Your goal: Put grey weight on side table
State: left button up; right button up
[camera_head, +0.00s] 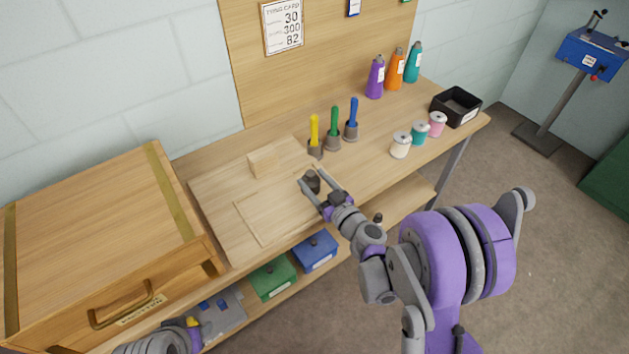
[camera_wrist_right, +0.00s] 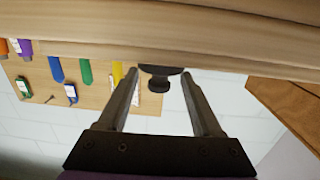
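The grey weight (camera_head: 311,181), small and dark, stands on the workbench top near a shallow rectangular outline in a wooden board. My right gripper (camera_head: 311,178) is open with its fingers on either side of it. In the right wrist view the weight (camera_wrist_right: 159,82) shows its knob and wider base between the spread fingers (camera_wrist_right: 160,75), with gaps beside the knob.
Yellow, green and blue handled tools (camera_head: 334,128) stand behind the weight, beside a wooden block (camera_head: 264,162). Thread spools (camera_head: 401,145), bottles (camera_head: 395,70) and a black bin (camera_head: 456,106) are at the right. The wooden unit's top is clear.

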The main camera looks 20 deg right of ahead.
jog(key=shift+r, duration=0.15)
jog(key=shift+s+d, duration=0.1)
jog(key=shift+s, duration=0.25)
jog(key=f+v, duration=0.1)
jog(key=v, duration=1)
jog(key=s+a+f+g, duration=0.2)
jog(key=s+a+g, duration=0.6)
jog(key=s, duration=0.1)
jog(key=s+d+m+g+h, duration=0.3)
jog(key=s+d+h, duration=0.2)
jog(key=s, duration=0.5)
jog(key=shift+d+r+m+g+b, duration=0.2)
jog(key=shift+d+m+g+b, duration=0.15)
jog(key=shift+d, duration=0.6)
